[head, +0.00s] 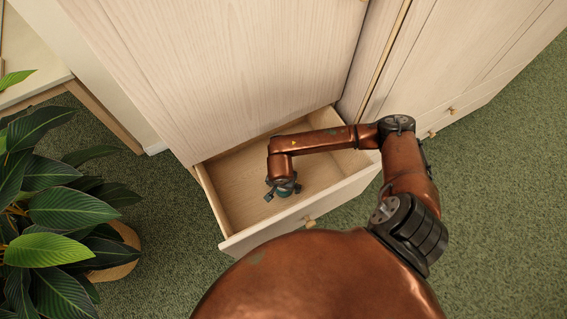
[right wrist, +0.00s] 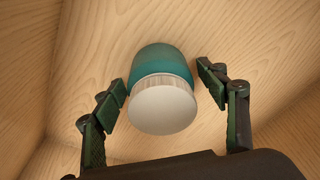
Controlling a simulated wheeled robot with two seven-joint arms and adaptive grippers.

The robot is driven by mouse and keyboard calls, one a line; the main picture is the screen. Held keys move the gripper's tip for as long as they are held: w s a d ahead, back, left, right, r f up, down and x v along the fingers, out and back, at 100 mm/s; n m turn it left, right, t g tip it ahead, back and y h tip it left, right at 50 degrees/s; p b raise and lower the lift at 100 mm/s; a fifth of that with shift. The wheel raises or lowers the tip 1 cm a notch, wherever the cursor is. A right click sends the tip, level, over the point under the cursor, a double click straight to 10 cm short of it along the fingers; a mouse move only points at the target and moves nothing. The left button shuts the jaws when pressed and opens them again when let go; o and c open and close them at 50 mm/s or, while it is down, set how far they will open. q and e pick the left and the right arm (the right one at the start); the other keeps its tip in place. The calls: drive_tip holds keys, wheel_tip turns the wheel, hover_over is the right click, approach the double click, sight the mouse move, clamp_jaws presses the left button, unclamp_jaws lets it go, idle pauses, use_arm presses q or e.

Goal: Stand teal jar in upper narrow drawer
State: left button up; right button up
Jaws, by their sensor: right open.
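The teal jar (right wrist: 160,62) with a pale round lid (right wrist: 162,110) is inside the open drawer (head: 232,222), its lid toward the wrist camera. It looks upright on the drawer floor; its base is hidden. My right gripper (right wrist: 165,98) is open, with one finger on each side of the jar. The right finger is clear of it; the left fingertip is close, and I cannot tell if it touches. In the head view my right gripper (head: 283,190) is down inside the drawer and mostly hides the jar. My left gripper is not in view.
The drawer has a small knob (head: 310,223) on its front and sits below a pale wood cabinet panel (head: 230,70). More closed fronts with knobs (head: 432,134) are at right. A leafy plant (head: 60,220) stands at left. Drawer floor around the jar is bare.

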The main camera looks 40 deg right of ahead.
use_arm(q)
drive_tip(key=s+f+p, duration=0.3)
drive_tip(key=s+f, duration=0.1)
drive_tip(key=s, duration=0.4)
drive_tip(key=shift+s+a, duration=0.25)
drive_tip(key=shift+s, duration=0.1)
use_arm(e)
drive_tip(key=r, duration=0.3)
drive_tip(key=a+r, duration=0.1)
drive_tip(key=r, duration=0.3)
drive_tip(key=s+r, duration=0.1)
drive_tip(key=r, duration=0.3)
drive_tip(key=shift+a+r, duration=0.1)
drive_tip(key=shift+a, duration=0.1)
drive_tip(key=shift+w, duration=0.1)
